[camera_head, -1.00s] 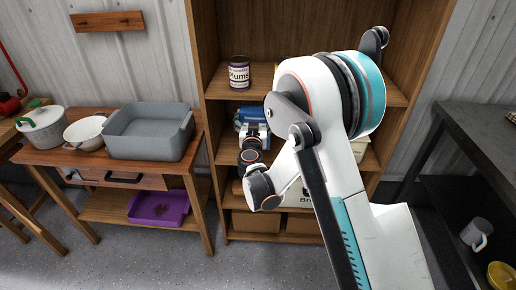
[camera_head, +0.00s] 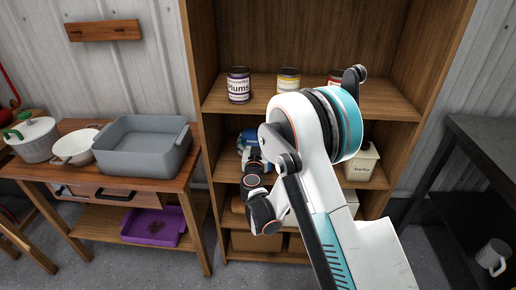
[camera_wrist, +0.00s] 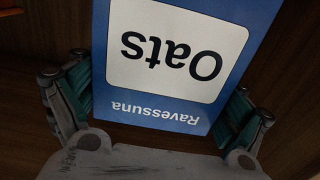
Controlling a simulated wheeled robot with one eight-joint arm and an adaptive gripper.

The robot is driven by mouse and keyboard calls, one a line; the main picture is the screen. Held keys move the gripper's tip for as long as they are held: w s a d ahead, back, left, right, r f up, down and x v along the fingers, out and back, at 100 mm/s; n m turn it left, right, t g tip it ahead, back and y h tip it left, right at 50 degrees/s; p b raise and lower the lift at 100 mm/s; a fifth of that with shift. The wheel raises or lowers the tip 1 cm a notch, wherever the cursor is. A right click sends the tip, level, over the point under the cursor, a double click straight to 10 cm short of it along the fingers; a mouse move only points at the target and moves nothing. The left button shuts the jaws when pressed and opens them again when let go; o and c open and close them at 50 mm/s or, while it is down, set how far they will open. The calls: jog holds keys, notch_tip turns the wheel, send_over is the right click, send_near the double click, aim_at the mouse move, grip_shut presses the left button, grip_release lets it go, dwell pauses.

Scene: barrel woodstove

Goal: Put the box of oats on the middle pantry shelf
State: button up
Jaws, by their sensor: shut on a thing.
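The box of oats is blue with a white label, upside down in the wrist view (camera_wrist: 180,60), where it fills the upper middle. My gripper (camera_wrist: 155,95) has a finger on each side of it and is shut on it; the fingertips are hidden. In the head view a small part of the blue box (camera_head: 247,137) shows beyond my wrist, in the bay above the middle pantry shelf (camera_head: 229,170). My arm hides most of the box and gripper there. I cannot tell whether the box touches the shelf.
The shelf above (camera_head: 262,97) holds a plums can (camera_head: 238,86), a yellow-labelled can (camera_head: 288,80) and a red-labelled can (camera_head: 335,78). A pale container (camera_head: 360,163) stands on the middle shelf at right. A side table with a grey tub (camera_head: 143,150) stands left; a dark table (camera_head: 490,150) stands right.

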jog(key=shift+f, duration=1.2)
jog(key=o, duration=1.2)
jog(key=shift+s, duration=0.1)
